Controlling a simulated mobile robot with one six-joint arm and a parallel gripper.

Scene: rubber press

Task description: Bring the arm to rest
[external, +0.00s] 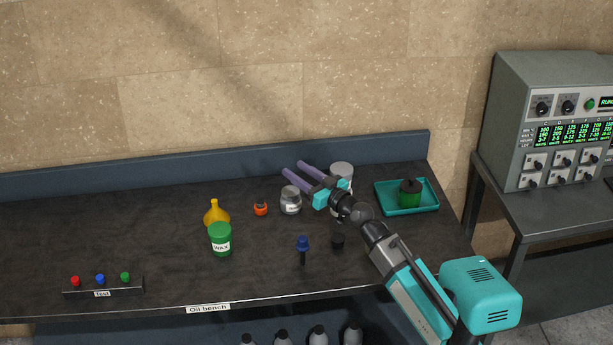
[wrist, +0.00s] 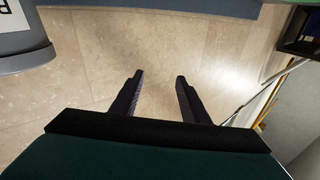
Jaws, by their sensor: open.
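My gripper (external: 294,170) is above the back of the dark oil bench (external: 140,220) in the external view, its purple fingers spread apart and pointing left. My teal arm reaches up to it from the lower right. In the wrist view my gripper (wrist: 158,76) shows two dark fingers with a clear gap and nothing between them.
A silver-lidded jar (external: 291,200) stands by the gripper, and another pale jar (external: 342,171) is partly hidden behind it. A teal tray (external: 428,197) is right.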

